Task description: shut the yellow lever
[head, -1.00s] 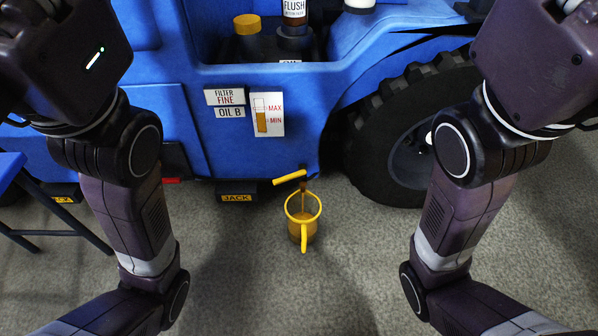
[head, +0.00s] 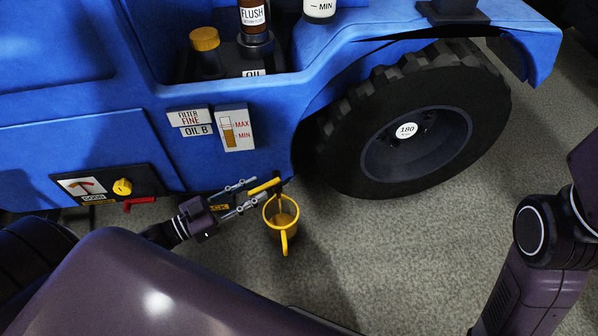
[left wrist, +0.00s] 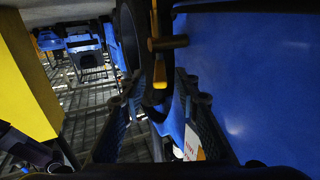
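The yellow lever (head: 264,186) sticks out from a dark tap low on the blue vehicle, pointing left and slightly down. In the left wrist view the lever (left wrist: 160,72) shows between the finger ends, with a gap on both sides. My left gripper (head: 254,193) is open, its fingers on either side of the lever; I cannot tell whether either one touches it. A yellow mug (head: 269,222) stands on the floor under the tap with amber liquid in it, and a thin stream appears to run down into it. My right gripper is out of view.
The vehicle body (head: 90,80) rises right behind the lever, with a large black tyre (head: 345,150) to the right. A level gauge (head: 235,128) with MAX and MIN marks is above. A panel with a yellow knob (head: 122,187) and red handle (head: 140,201) is left. Floor to the right is clear.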

